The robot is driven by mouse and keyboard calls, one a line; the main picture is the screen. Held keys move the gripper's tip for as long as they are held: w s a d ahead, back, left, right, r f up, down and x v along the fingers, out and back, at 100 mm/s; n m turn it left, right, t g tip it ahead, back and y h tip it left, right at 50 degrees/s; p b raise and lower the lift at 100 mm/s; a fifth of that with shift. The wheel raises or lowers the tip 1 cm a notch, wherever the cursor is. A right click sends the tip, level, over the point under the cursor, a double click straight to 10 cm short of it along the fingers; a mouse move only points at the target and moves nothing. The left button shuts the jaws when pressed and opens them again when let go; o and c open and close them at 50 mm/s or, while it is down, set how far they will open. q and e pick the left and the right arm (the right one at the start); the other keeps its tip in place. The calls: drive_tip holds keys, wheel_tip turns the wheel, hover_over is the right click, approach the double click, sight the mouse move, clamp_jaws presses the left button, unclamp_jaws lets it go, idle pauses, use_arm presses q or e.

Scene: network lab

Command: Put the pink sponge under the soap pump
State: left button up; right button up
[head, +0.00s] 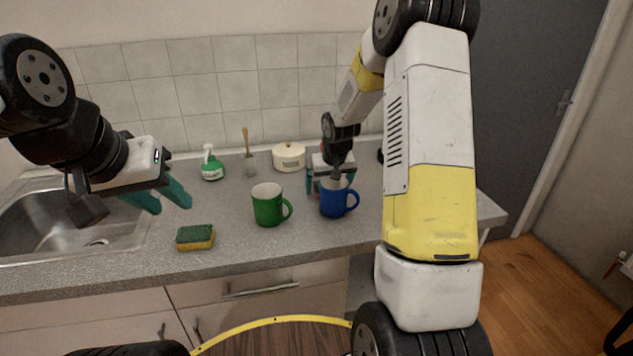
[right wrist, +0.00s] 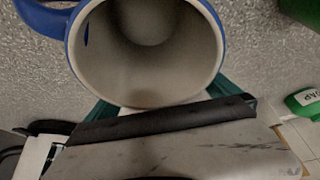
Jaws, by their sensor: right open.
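I see no pink sponge; the only sponge in view is green and yellow (head: 195,237), lying flat near the counter's front edge. The soap pump (head: 212,167), a green bottle with a white pump head, stands near the back wall; part of it shows in the right wrist view (right wrist: 304,99). My left gripper (head: 170,202) is open and empty above the counter, up and left of the sponge. My right gripper (head: 331,188) is open at the blue mug (head: 334,201), partly hidden by it. The mug's open mouth faces the right wrist camera (right wrist: 145,40); contact is unclear.
A green mug (head: 267,206) stands between the sponge and the blue mug. A cream lidded pot (head: 289,157) and a wooden-handled brush in a holder (head: 249,163) stand at the back. The sink (head: 60,220) is at left. The counter between sponge and soap pump is clear.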

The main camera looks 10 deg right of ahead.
drive_tip(key=shift+w+f, duration=0.1)
drive_tip(key=shift+f, duration=0.1)
drive_tip(key=c, duration=1.5)
